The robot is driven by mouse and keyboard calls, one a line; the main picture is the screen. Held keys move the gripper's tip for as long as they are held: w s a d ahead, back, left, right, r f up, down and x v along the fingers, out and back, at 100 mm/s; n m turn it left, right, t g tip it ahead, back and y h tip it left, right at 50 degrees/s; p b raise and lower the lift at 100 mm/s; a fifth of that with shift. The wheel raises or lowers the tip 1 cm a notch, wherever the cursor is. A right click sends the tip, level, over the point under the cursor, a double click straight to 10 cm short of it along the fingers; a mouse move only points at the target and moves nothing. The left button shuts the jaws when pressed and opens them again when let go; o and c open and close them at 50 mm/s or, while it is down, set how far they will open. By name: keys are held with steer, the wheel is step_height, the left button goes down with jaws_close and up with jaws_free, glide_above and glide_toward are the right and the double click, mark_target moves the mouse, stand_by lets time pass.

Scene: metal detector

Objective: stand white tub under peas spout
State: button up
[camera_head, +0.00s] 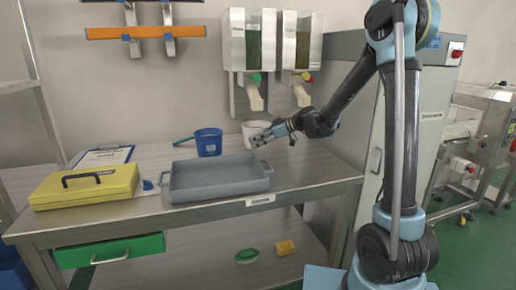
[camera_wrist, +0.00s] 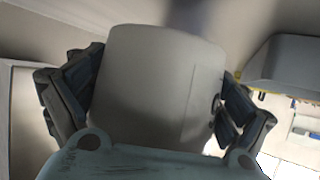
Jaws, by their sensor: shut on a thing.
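The white tub (camera_head: 250,127) is at the back of the bench, below the left spout (camera_head: 255,98), partly hidden by my gripper (camera_head: 262,138). In the wrist view the tub (camera_wrist: 160,85) fills the space between my fingers (camera_wrist: 158,105), which are shut on its sides. It looks upright in the head view; I cannot tell whether its base touches the bench. Two wall dispensers hang above, the left one (camera_head: 252,40) with dark green contents and a green knob. The right one has a second spout (camera_head: 302,95). Their labels are too small to read surely.
A blue tub (camera_head: 208,142) stands left of the white tub. A grey tray (camera_head: 218,193) lies in front. A yellow case (camera_head: 85,196) and a clipboard (camera_head: 104,154) are further left on the bench (camera_head: 310,180). The bench's right side is clear.

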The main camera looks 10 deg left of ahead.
steer(key=shift+f, duration=1.8)
steer(key=o, duration=0.9)
steer(key=shift+c, duration=0.2)
steer(key=v, duration=1.1)
steer(key=shift+d, duration=0.15)
steer(key=shift+s+d+r, duration=0.2)
steer(key=shift+d+r, duration=0.05)
steer(key=shift+d, duration=0.2)
steer(key=s+d+f+m+h, duration=0.1)
steer(key=s+d+m+h, duration=0.1)
steer(key=s+d, duration=0.2)
steer(key=s+d+f+m+t+h, duration=0.1)
steer(key=s+d+m, duration=0.2)
steer(key=d, duration=0.3)
steer(key=s+d+f+m+h, duration=0.1)
steer(key=s+d+m+h, duration=0.1)
steer(key=s+d, duration=0.3)
steer(key=shift+s+d+m+t+h, duration=0.3)
steer(key=shift+s+d, duration=0.05)
steer(key=shift+s, duration=0.25)
steer(key=s+d+f+m+h, duration=0.3)
steer(key=s+d+f+m, duration=0.2)
steer(key=s+d, duration=0.3)
steer(key=s+d+f+m+h, duration=0.4)
steer(key=s+d+f, duration=0.1)
steer(key=s+d, duration=0.4)
steer(key=shift+s+d+m, duration=0.2)
steer(key=shift+d+m, duration=0.2)
steer(key=shift+d, duration=0.5)
